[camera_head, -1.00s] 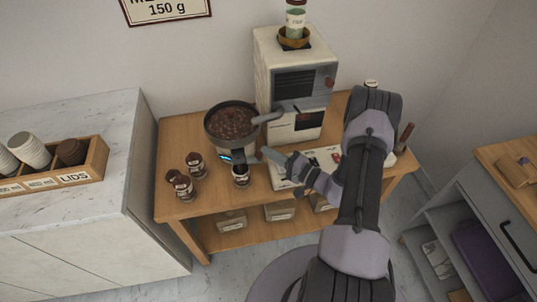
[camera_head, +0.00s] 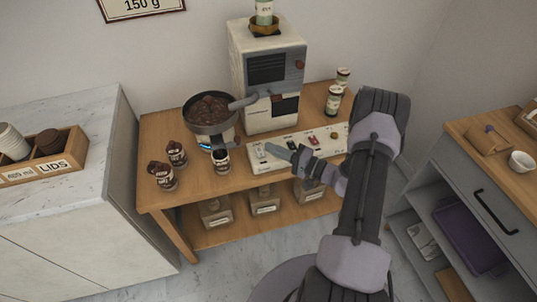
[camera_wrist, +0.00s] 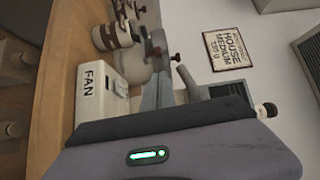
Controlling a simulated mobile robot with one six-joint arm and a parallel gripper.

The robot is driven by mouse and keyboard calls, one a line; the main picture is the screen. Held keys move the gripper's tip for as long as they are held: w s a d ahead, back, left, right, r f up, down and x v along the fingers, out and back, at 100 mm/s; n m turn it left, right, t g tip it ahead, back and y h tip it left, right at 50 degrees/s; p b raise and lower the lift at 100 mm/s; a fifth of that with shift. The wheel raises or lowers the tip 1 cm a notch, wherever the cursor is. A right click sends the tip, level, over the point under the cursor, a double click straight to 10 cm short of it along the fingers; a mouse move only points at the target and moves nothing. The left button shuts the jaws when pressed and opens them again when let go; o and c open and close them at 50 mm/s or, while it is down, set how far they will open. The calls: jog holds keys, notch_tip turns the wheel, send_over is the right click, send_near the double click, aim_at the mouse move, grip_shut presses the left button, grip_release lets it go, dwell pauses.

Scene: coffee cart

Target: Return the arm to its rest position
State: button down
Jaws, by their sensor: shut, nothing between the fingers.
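My gripper (camera_head: 274,152) is shut and empty. In the head view it points left, in front of the white switch panel (camera_head: 340,131), and covers part of it. My arm (camera_head: 365,180) is bent and reaches up from the bottom of the picture. In the wrist view the gripper fingers (camera_wrist: 156,92) show beside the white panel, which bears a FAN label (camera_wrist: 88,82). Whether the fingers touch the panel, I cannot tell.
A pan of dark beans (camera_head: 208,108) stands left of the white machine (camera_head: 268,75) on the wooden cart (camera_head: 215,190). Several small jars stand at the cart's left, such as one (camera_head: 162,176). Two jars (camera_head: 333,100) stand right of the machine. A grey cabinet (camera_head: 470,170) stands right.

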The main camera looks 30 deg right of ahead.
jog(key=shift+w, duration=0.2)
jog(key=s+a+r+n+g+y, duration=0.25)
jog(key=a+r+g, duration=0.25)
jog(key=a+r, duration=0.35)
jog(key=s+a+r+n+g+y, duration=0.2)
jog(key=a+r+n+g, duration=0.2)
jog(key=a+r+g, duration=0.4)
jog(key=s+a+r+n+g+h, duration=0.1)
jog(key=s+a+r+h, duration=0.35)
jog(key=s+a, duration=0.4)
jog(key=s+d+r+t+h, duration=0.2)
jog(key=s+h, duration=0.4)
jog(key=s, duration=0.4)
notch_tip(320, 180, up, 2)
jog(key=shift+s+r+t+h, duration=0.15)
jog(key=shift+s+t+h, duration=0.25)
jog(key=shift+t, duration=0.5)
jog(key=shift+m, duration=0.25)
